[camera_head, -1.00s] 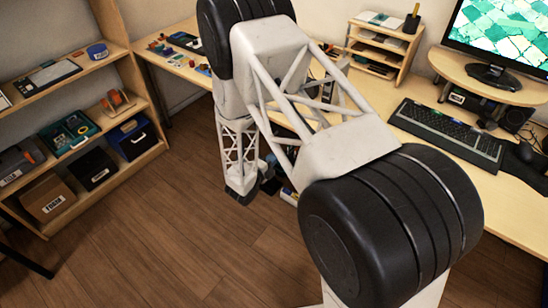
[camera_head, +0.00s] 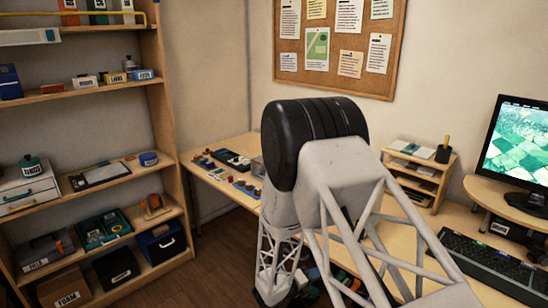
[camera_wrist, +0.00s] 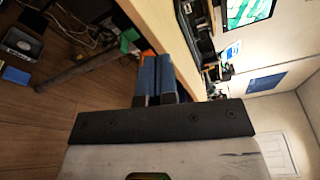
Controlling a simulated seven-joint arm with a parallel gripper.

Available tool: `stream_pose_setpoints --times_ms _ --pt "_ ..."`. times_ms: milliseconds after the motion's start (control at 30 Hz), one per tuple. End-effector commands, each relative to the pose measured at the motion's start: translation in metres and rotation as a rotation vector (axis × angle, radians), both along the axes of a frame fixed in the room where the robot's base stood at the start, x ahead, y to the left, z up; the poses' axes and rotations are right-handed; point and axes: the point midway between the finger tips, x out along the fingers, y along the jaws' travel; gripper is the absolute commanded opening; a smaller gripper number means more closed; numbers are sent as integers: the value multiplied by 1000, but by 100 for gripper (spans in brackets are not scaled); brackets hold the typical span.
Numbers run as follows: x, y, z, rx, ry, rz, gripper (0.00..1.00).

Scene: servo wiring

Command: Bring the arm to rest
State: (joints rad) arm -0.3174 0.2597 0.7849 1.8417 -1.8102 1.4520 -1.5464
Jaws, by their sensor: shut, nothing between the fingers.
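My gripper (camera_wrist: 155,58) shows in the wrist view as two blue fingers side by side, shut with nothing between them. It points along the wooden desk edge (camera_wrist: 160,22), with floor on its left side in the picture. Whether the fingertips touch anything there is not clear. In the head view my arm reaches out beside the desk, with the black joint on top and the lower link hanging down. The fingers cannot be made out there; the lower end meets the bottom of the picture.
A shelf unit (camera_head: 172,130) with boxes stands left. The desk (camera_head: 237,150) carries small parts, a paper organizer (camera_head: 420,170), a keyboard (camera_head: 485,262) and a monitor (camera_head: 518,150). Cables (camera_wrist: 85,25) hang under the desk. Bare floor (camera_head: 215,255) lies between shelf and desk.

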Motion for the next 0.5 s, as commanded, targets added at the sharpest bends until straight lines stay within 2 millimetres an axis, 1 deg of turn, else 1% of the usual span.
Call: stream_pose_setpoints --times_ms 33,100,267,500 --pt "-3 -8 17 41 -39 -43 0" --pt "-10 -18 36 101 -95 -104 0" --pt "-29 -40 77 234 -232 -247 0" --pt "-65 -66 132 425 -449 -460 0"
